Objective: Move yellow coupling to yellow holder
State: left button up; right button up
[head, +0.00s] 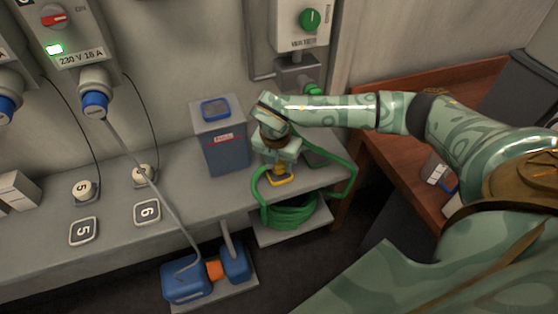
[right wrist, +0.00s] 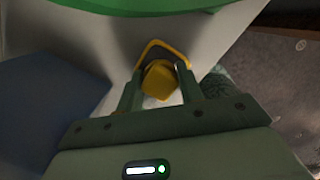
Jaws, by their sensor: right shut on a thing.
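My right gripper (head: 279,163) reaches down beside the grey shelf's right end. In the right wrist view its two fingers (right wrist: 160,90) are shut on the yellow coupling (right wrist: 159,79), a small rounded yellow piece. In the head view a little of the yellow shows below the gripper. A yellow angular outline (right wrist: 163,43), possibly the yellow holder, stands just beyond the coupling; it also shows in the head view (head: 283,182). I cannot tell whether coupling and outline touch. My left gripper is not in view.
A green hose (head: 290,215) lies coiled around and below my right gripper. A blue-grey bin (head: 223,145) stands close to its left. A brown table (head: 400,160) is at the right. Number plates lie on the shelf (head: 185,205).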

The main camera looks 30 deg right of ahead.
jog(key=shift+p, duration=0.55)
dwell(0.9)
jog(key=shift+f, duration=0.5)
jog(key=o, duration=1)
jog(key=r+p, duration=0.1)
jog(key=r, duration=0.4)
jog(key=a+r+p, duration=0.1)
jog(key=r, duration=0.4)
jog(key=s+a+r+p, duration=0.1)
jog(key=r, duration=0.5)
jog(key=shift+s, duration=0.1)
